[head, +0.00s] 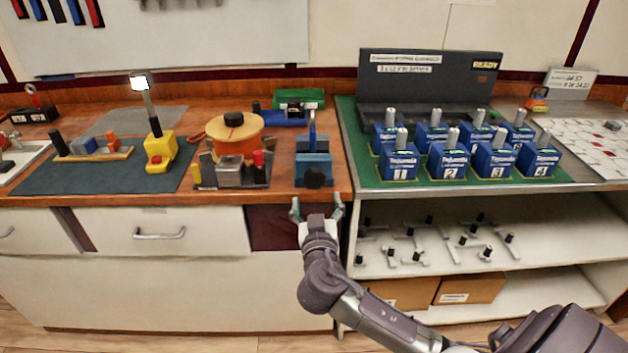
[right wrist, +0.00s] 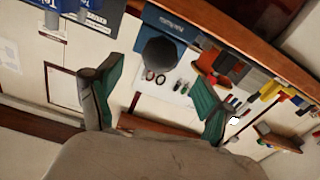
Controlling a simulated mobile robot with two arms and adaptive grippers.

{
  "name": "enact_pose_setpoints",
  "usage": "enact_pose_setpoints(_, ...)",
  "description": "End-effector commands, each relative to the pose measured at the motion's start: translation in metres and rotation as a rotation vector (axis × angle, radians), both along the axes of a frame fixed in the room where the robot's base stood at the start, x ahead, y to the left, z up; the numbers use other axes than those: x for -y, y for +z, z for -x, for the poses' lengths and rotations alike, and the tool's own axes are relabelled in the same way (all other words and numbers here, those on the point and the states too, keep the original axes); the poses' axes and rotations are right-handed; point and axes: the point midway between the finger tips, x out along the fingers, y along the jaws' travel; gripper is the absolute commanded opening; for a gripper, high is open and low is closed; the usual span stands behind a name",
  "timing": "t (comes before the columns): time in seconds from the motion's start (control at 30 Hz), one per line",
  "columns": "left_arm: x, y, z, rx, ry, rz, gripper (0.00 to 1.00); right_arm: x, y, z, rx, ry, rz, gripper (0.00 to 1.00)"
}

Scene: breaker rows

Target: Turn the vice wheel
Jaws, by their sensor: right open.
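The vice is a blue block (head: 313,163) at the front edge of the wooden bench, with a dark round wheel (head: 315,177) on its front face. My right gripper (head: 317,205) is open and empty, just below and in front of the wheel. In the right wrist view the dark wheel (right wrist: 160,54) shows beyond and between the open fingers (right wrist: 158,98), apart from them, with the blue vice body (right wrist: 168,22) behind it. My left gripper is in neither view.
Left of the vice stand a small clamp fixture (head: 233,173), an orange drum (head: 235,135) and a yellow lever switch (head: 160,150). Right are several numbered blue breakers (head: 447,160) on a green mat, above a shelf (head: 375,268) with loose T-handles. The space before the cabinet is clear.

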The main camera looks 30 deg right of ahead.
Motion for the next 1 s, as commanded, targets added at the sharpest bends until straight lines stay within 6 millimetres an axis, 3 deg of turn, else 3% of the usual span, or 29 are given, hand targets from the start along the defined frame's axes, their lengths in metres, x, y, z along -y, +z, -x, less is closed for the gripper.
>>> enact_pose_setpoints(0.2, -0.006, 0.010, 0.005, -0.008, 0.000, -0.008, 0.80, 0.025, 0.003, -0.041, 0.000, -0.001, 0.006, 0.80)
enact_pose_setpoints(0.4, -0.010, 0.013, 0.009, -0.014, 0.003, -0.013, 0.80, 0.039, 0.002, -0.065, 0.000, 0.000, 0.004, 0.80)
enact_pose_setpoints(0.83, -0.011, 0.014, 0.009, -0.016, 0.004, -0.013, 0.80, 0.044, 0.000, -0.073, -0.001, 0.001, 0.003, 0.80)
enact_pose_setpoints(1.0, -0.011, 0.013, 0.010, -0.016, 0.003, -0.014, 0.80, 0.044, 0.000, -0.073, -0.001, 0.001, 0.003, 0.53)
